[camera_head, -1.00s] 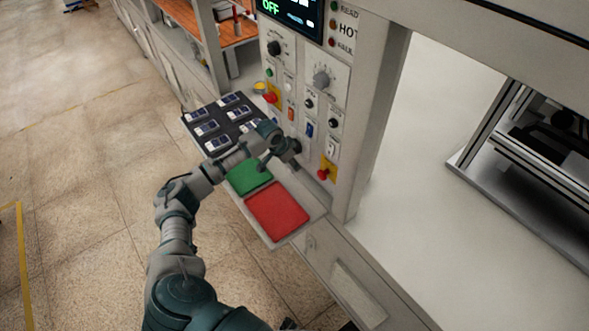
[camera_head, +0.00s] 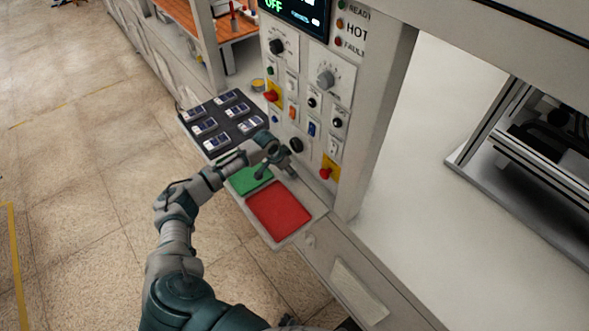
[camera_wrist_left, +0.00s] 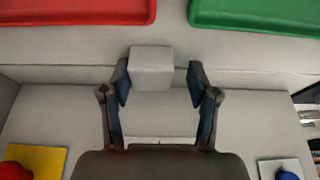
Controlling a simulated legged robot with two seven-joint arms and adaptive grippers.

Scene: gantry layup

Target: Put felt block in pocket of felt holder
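A small plain grey block (camera_wrist_left: 151,68), which looks like the felt block, stands on the pale ledge in the left wrist view. My left gripper (camera_wrist_left: 159,84) is open around it. The block is close to the left-hand finger in the picture, and a gap shows to the right-hand finger. In the head view my left gripper (camera_head: 272,170) is low over the ledge by the green tray; I cannot make out the block there. A black holder (camera_head: 221,119) with several white-and-blue pieces lies farther back; I cannot tell whether it is the felt holder. My right gripper is not seen.
A green tray (camera_head: 249,180) and a red tray (camera_head: 278,211) lie on the ledge. A control panel (camera_head: 309,106) with knobs and buttons rises beside it. A yellow plate with a red button (camera_wrist_left: 17,172) shows at the wrist view's lower left. Open floor lies left.

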